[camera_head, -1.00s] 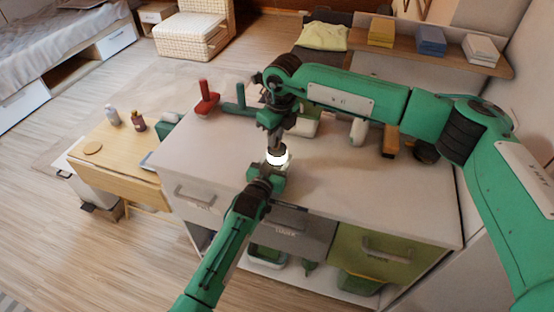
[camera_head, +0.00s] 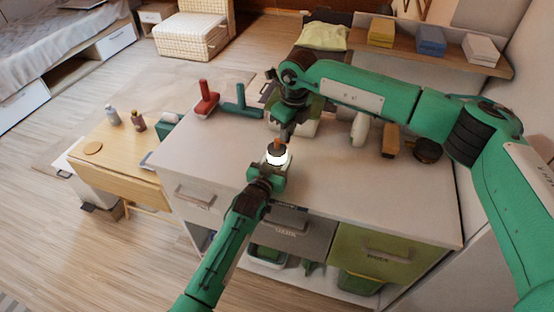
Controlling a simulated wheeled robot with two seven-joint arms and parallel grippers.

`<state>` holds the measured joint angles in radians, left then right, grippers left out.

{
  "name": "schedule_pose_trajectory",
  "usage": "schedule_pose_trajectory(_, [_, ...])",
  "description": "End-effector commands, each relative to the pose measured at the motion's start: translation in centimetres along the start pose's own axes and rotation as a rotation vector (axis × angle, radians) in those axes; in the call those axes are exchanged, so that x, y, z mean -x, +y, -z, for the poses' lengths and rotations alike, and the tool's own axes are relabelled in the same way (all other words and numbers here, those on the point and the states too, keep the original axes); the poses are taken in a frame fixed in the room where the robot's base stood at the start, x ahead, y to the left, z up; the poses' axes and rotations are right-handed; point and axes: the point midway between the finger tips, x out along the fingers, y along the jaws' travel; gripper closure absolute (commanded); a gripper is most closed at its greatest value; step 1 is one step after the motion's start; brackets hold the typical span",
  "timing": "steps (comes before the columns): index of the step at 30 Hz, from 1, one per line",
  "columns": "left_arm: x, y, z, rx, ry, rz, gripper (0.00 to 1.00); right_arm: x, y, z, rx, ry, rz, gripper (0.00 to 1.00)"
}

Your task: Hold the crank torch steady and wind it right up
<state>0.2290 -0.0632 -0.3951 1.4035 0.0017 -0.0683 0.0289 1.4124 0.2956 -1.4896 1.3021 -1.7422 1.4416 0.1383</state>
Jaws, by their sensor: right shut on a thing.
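The crank torch (camera_head: 277,157) shows as a bright white band with a dark top, at the front of the white counter, in the head view. My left gripper (camera_head: 269,177) is at its lower front; its fingers are too small and dark to tell open from shut. My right gripper (camera_head: 285,136) comes down from above and is shut on the torch's crank, a small brownish part mostly hidden by the fingers. The torch's lower part is hidden by my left gripper.
A white bottle (camera_head: 359,129), an orange-brown block (camera_head: 391,140) and a dark round thing (camera_head: 428,150) stand at the right. The counter's (camera_head: 400,200) front right is clear.

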Motion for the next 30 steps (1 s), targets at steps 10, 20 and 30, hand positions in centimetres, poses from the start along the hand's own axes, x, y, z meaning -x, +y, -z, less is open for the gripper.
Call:
schedule_pose_trajectory(10, [0.0,0.0,0.1,0.0,0.002,0.0,0.75,-0.1,0.0,0.0,0.0,0.001,0.0,0.7])
schedule_pose_trajectory(20, [0.0,0.0,0.0,0.0,0.001,0.0,0.75,0.0,0.0,0.0,0.0,0.0,0.0,0.58])
schedule_pose_trajectory(30, [0.0,0.0,0.0,0.0,0.0,0.0,0.75,4.7,-0.1,-0.1,0.0,-0.003,0.002,0.58])
